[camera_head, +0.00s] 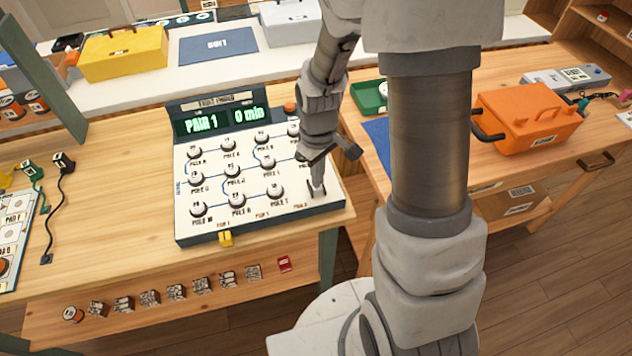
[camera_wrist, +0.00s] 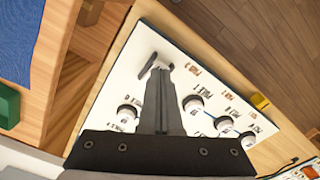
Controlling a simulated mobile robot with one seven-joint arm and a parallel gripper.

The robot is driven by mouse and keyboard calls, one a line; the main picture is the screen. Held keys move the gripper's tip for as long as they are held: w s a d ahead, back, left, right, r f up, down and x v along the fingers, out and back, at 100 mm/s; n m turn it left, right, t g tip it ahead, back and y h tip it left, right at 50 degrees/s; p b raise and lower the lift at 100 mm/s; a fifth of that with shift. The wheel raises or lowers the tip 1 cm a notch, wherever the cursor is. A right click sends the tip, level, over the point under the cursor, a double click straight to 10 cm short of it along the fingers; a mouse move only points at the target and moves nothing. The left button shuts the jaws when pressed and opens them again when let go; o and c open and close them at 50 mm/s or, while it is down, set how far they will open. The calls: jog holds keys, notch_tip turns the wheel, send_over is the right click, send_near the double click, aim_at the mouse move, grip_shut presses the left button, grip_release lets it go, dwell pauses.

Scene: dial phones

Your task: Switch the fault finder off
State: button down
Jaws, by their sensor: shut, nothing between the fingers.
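The fault finder (camera_head: 182,222) is a white sloped panel on the wooden bench, with rows of round white knobs linked by blue lines. Its dark display (camera_head: 220,121) is lit green and reads "PAIR 1" and "0 min". An orange knob or button (camera_head: 290,108) sits at the display's right end. My gripper (camera_head: 316,190) is shut and empty, low over the panel's front right corner. In the wrist view, the closed fingers (camera_wrist: 161,80) point at the white panel near a small dark part (camera_wrist: 148,65) I cannot identify. Whether they touch is unclear. My arm hides part of the right-hand knobs.
A yellow tab (camera_head: 225,238) sticks out at the panel's front edge. A yellow case (camera_head: 124,52) and a blue mat (camera_head: 218,45) lie behind. An orange toolbox (camera_head: 527,117) and a green tray (camera_head: 369,97) are on the right bench.

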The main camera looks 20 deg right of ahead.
jog(key=shift+f+b, duration=0.6)
jog(key=shift+f, duration=0.2)
jog(key=shift+r, duration=0.15)
jog(key=shift+r+p, duration=2.75)
jog(key=shift+r, duration=0.65)
jog(key=s+r+m+t, duration=0.2)
jog(key=s+r, duration=0.5)
jog(key=r, duration=0.5)
jog(key=s+r+m+t, duration=0.3)
jog(key=s+r, duration=0.4)
jog(key=r, duration=0.4)
jog(key=shift+r+m+t, duration=0.3)
jog(key=shift+r+m, duration=0.1)
jog(key=shift+m, duration=0.1)
